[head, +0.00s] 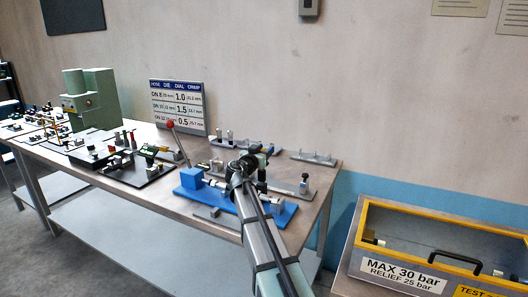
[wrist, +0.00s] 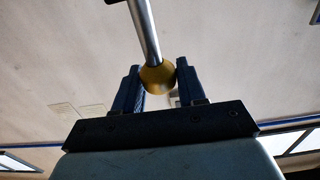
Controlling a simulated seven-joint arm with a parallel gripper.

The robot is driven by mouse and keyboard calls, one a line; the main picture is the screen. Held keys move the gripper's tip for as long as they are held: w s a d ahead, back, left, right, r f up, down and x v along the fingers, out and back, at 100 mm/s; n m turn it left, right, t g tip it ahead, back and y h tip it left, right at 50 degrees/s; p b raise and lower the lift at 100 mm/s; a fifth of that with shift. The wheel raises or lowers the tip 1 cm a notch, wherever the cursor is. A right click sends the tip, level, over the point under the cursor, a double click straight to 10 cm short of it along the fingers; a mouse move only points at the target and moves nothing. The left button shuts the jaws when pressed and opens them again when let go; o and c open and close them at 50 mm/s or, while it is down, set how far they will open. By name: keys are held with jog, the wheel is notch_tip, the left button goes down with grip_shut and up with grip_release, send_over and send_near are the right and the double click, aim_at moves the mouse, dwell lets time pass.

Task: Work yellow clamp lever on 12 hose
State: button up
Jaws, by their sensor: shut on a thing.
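The yellow ball knob (wrist: 158,77) of the clamp lever sits between the two dark blue fingers of my gripper (wrist: 160,82) in the wrist view. My gripper is shut on this knob. The lever's metal rod (wrist: 143,30) runs from the knob up to the top edge. In the head view my gripper (head: 262,153) is over the right part of the bench, above a blue fixture (head: 188,190). My arm covers part of that fixture, and the yellow knob cannot be made out there. I cannot tell which hose is in the fixture.
A lever with a red knob (head: 170,124) stands left of the blue fixture. Metal fittings on a grey rack (head: 313,157) stand behind. A sign board (head: 180,105) and a green machine (head: 95,100) are farther back left. A yellow-edged test box (head: 362,240) is at the right.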

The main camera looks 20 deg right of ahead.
grip_shut()
jog(key=shift+s+a, duration=0.15)
jog(key=s+a+f+t+h, duration=0.1)
jog(key=s+a+t+h, duration=0.4)
jog(key=shift+s+a+f, duration=0.25)
jog(key=shift+s+a, duration=0.05)
jog(key=shift+a, duration=0.05)
dwell(0.6)
dwell(0.4)
